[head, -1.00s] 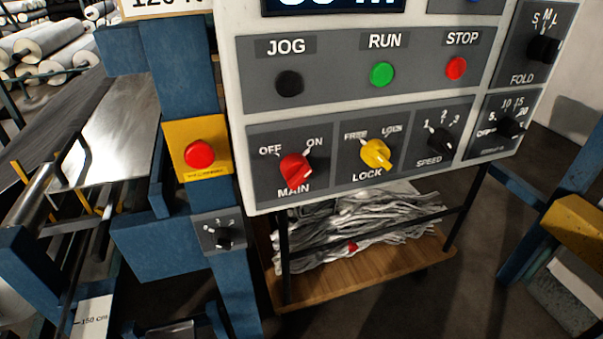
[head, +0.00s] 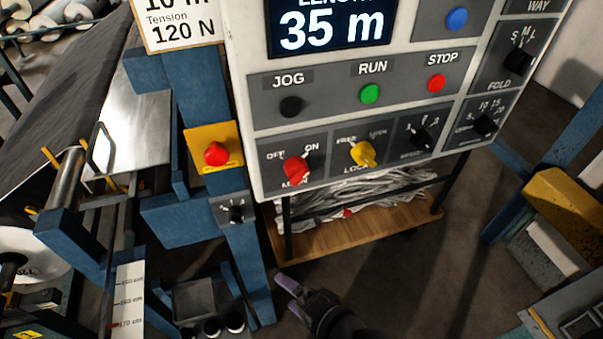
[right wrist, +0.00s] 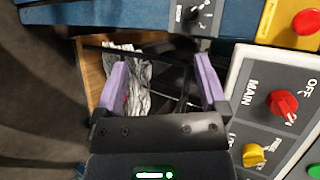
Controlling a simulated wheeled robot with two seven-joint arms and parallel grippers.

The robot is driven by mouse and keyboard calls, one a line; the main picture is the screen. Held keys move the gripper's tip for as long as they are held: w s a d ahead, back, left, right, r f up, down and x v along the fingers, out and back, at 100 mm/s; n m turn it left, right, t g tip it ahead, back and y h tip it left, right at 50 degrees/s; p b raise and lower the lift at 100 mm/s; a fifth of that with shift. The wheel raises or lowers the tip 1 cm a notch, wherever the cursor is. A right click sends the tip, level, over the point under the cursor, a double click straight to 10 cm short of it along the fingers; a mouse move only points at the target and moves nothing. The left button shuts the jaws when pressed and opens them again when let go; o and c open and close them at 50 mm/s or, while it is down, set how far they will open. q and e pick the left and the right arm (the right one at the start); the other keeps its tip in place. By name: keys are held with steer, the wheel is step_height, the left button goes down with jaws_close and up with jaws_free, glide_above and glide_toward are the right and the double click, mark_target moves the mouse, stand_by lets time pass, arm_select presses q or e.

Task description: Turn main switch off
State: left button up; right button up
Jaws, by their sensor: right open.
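The red main switch (head: 297,171) is a rotary knob low on the left of the white control panel (head: 239,100), between OFF on the left and ON on the right. Its light pointer mark leans up and right, toward ON. The same knob shows at the right in the right wrist view (right wrist: 283,104). My right gripper (head: 290,297) is open and empty, below the panel and lower than the knob. Its purple fingers (right wrist: 162,75) are apart in the right wrist view, with the knob to the right of them. My left gripper is not in view.
A yellow lock knob (head: 362,154) sits right of the main switch. A red button on a yellow plate (head: 216,154) stands left, on a blue post (head: 206,95). A wooden shelf (head: 400,222) with grey scraps lies under the panel. Bare floor is right of my gripper.

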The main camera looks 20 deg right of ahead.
step_height(320, 180, up, 9)
steer(key=w+m+t+p, duration=0.15)
steer(key=m+t, duration=0.25)
steer(key=m, duration=0.4)
steer(key=m+t+h, duration=0.3)
steer(key=m+h, duration=0.3)
steer(key=m, duration=0.9)
glide_toward(301, 180)
steer(key=w+p, duration=0.1)
steer(key=w, duration=0.4)
steer(key=w+p, duration=0.1)
steer(key=w, duration=0.4)
steer(key=shift+w+a+p, duration=0.2)
steer(key=shift+w+p, duration=0.05)
steer(key=shift+p, duration=0.15)
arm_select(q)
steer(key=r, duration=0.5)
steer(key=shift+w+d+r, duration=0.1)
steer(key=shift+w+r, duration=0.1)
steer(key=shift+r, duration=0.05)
arm_select(e)
jaws_close()
